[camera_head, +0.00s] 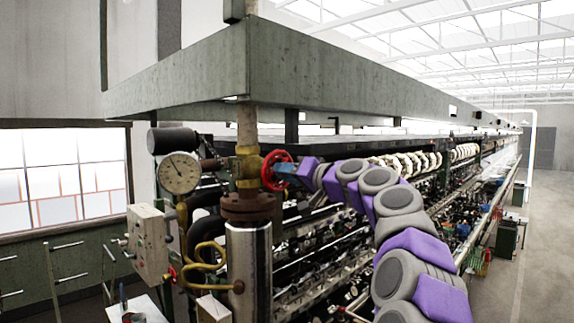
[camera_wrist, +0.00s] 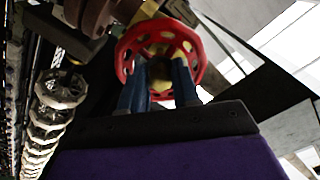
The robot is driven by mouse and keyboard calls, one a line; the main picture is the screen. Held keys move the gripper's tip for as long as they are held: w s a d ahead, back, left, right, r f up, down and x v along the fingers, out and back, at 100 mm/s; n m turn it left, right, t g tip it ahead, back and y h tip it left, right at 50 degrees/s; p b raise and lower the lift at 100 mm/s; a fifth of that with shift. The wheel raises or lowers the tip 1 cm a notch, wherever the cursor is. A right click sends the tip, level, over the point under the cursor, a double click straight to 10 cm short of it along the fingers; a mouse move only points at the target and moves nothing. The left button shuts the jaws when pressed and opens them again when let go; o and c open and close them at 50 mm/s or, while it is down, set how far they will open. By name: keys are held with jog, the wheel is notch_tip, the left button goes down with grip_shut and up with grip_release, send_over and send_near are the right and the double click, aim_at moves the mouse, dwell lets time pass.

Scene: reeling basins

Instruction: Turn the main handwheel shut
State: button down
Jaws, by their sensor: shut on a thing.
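The main handwheel (camera_head: 277,170) is red and round, on a brass valve (camera_head: 247,165) set in a vertical pipe, in the middle of the head view. In the wrist view the red handwheel (camera_wrist: 203,52) fills the upper middle, with holes around its rim. My gripper (camera_head: 288,170) reaches it from the right in the head view. In the wrist view my gripper's two blue fingers (camera_wrist: 160,84) are at the wheel's lower rim, one on each side of its middle. It is shut on the handwheel. The exact contact at the fingertips is partly hidden.
A round pressure gauge (camera_head: 180,173) and a grey box (camera_head: 148,238) stand left of the valve. A smaller red valve handle (camera_head: 171,273) sits lower down. A large green overhead beam (camera_head: 330,80) runs above. Reeling machinery lies behind my arm; the floor (camera_head: 548,230) at right is clear.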

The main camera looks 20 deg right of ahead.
jog(key=m+p, duration=0.2)
jog(key=m, duration=0.8)
jog(key=m+p, duration=0.3)
jog(key=m, duration=0.8)
jog(key=shift+d+f, duration=0.15)
jog(key=shift+f, duration=0.05)
jog(key=c, duration=1.2)
grip_release()
jog(key=shift+s, duration=0.1)
jog(key=shift+o, duration=1)
jog(key=shift+d+r, duration=0.1)
jog(key=shift+d, duration=0.05)
